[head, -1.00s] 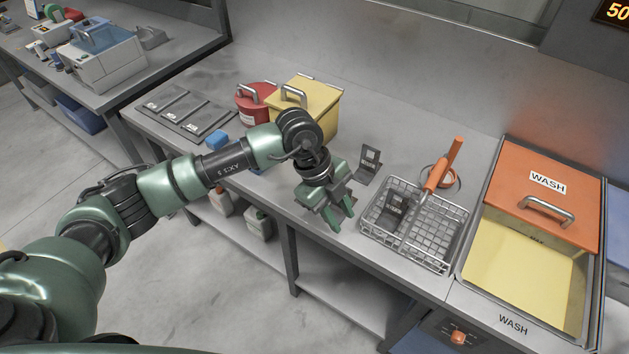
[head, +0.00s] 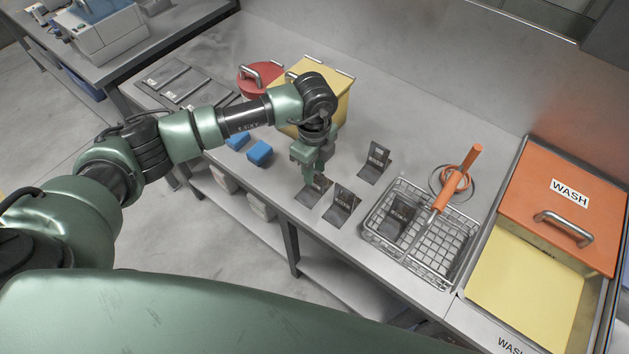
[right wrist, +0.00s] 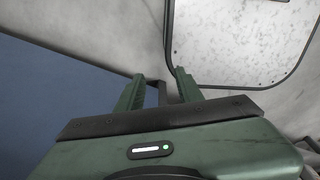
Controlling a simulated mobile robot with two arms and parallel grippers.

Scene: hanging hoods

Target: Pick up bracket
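Dark, L-shaped brackets with upright plates stand on the steel counter. One bracket (head: 313,192) is right by my left gripper's fingertips, partly hidden by them. A second bracket (head: 342,204) stands just right of it, and a third bracket (head: 375,161) is farther back. Another bracket (head: 398,216) lies in the wire basket (head: 440,262). My left gripper (head: 315,172) points down with its fingers apart. I see no bracket lifted. My right gripper (right wrist: 158,82) shows in the right wrist view, fingers apart, with no bracket between them.
The orange WASH lid (head: 560,215) and yellow tank (head: 525,290) are at right. A yellow box (head: 335,100), red pot (head: 258,80) and blue blocks (head: 259,153) lie behind and left of my left gripper.

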